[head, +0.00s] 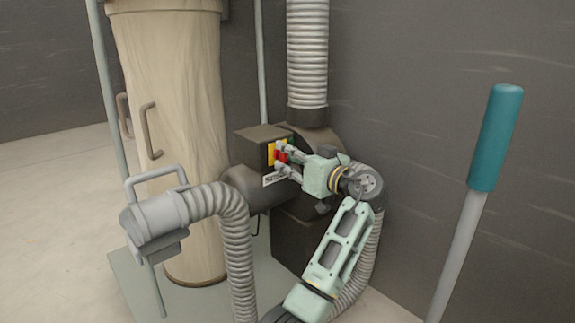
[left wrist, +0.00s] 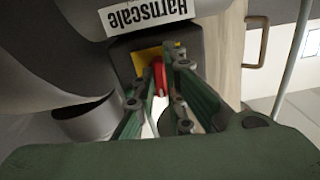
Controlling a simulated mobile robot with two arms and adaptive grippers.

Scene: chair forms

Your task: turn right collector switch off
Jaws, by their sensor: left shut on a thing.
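The collector (head: 262,190) is a dark grey machine with a boxy switch housing (head: 256,147) on its side. On the housing is a yellow plate (head: 271,153) with a red switch (head: 281,157). My left gripper (head: 281,159) is at the plate, with its fingers on either side of the red switch and shut on it. In the left wrist view the red switch (left wrist: 159,78) shows between the fingers (left wrist: 157,75), in front of the yellow plate (left wrist: 149,63). The fingers hide part of the switch. My right gripper is not in view.
A tall beige filter bag (head: 170,120) stands left of the collector. A ribbed hose (head: 235,240) with a grey nozzle (head: 155,217) hangs in front. A vertical duct (head: 307,60) rises above. A teal-handled pole (head: 496,137) stands at right. Open floor (head: 50,230) lies at left.

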